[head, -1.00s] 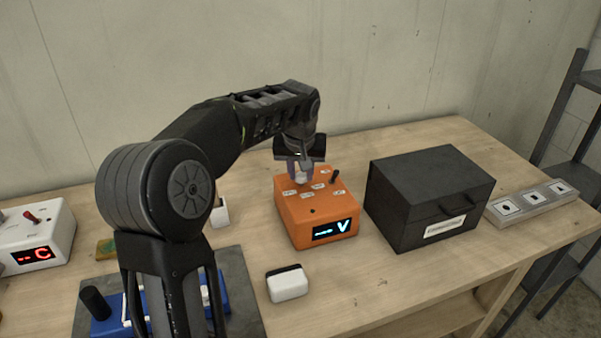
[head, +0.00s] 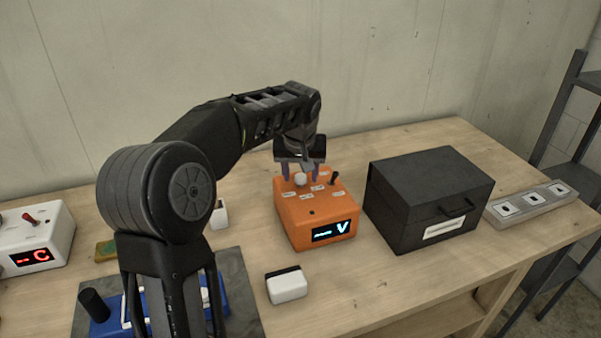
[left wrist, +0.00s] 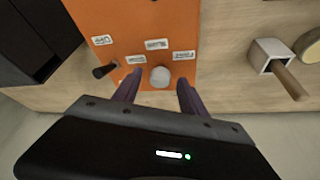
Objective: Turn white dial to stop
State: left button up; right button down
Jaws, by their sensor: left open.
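The white dial (head: 300,179) is a round knob on the top rear of the orange box (head: 310,211). It also shows in the left wrist view (left wrist: 160,77), with white labels around it. My left gripper (head: 300,174) is above the rear of the box. Its two fingers are spread on either side of the dial, with a visible gap to each side in the left wrist view (left wrist: 159,85). A black lever (head: 335,177) stands beside the dial on the box. The front display (head: 331,230) shows a blue-white sign and a "V". My right gripper is not in view.
A black case (head: 428,195) stands right of the orange box, and a strip with square markers (head: 531,203) lies beyond it. A small white block (head: 286,284) sits in front. A white box with a red display (head: 35,238) and a blue device (head: 230,301) are at left.

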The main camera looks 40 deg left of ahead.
pick_arm(q)
jog(key=v, duration=0.7)
jog(key=shift+r+b, duration=0.35)
jog(key=shift+b, duration=0.1)
jog(key=shift+s+d, duration=0.15)
